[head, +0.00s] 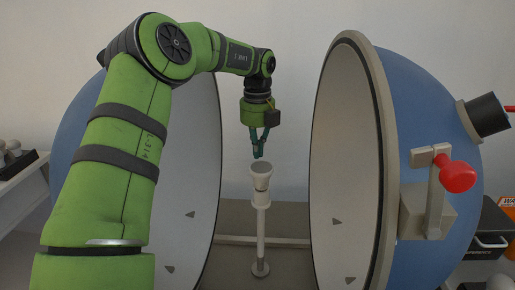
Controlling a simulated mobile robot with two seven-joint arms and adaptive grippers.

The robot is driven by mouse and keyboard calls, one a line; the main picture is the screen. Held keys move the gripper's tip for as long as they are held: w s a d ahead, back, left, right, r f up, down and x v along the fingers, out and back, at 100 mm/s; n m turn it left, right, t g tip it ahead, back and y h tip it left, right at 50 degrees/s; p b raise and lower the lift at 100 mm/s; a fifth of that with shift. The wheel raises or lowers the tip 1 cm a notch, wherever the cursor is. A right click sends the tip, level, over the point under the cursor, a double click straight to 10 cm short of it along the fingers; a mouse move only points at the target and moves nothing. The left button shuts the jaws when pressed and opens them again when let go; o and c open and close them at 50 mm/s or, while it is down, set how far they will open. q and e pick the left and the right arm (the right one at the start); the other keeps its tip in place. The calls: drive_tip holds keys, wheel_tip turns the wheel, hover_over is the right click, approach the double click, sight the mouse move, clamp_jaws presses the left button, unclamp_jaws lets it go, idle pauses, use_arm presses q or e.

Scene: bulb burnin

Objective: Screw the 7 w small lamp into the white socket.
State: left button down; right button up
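A white socket (261,182) stands upright on a thin white post (261,225) between the two halves of an open blue sphere. A cup-shaped piece with a grey round top (264,166) sits at the socket's upper end. I cannot tell whether it is a lamp or the socket's own mouth. My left gripper (258,155) points down just above this piece, its dark green fingertips close together. No lamp shows clearly between them, and I cannot tell if they touch. My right gripper is out of view.
The left sphere half (205,160) lies partly behind my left arm. The right half (345,150) has a pale rim and a red-knobbed latch (457,176). A shelf with pale round items (14,146) is at far left. A black case (488,240) is at far right.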

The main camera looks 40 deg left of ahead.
sight(261, 181)
use_arm(q)
drive_tip(key=d+m, duration=0.1)
drive_tip(key=m, duration=0.3)
drive_tip(key=d+m, duration=0.2)
drive_tip(key=m, duration=0.2)
drive_tip(key=d+m, duration=0.2)
drive_tip(key=m, duration=0.2)
drive_tip(key=shift+d+f+m+p, duration=0.25)
drive_tip(key=shift+f+m+p, duration=0.05)
drive_tip(key=shift+p, duration=0.05)
drive_tip(key=c, duration=1.8)
unclamp_jaws()
drive_tip(key=shift+d+m, duration=0.3)
drive_tip(key=shift+m, duration=0.3)
drive_tip(key=shift+c, duration=0.2)
drive_tip(key=o, duration=0.4)
drive_tip(key=shift+s+r, duration=0.1)
drive_tip(key=shift+s+a, duration=0.25)
drive_tip(key=shift+r, duration=0.1)
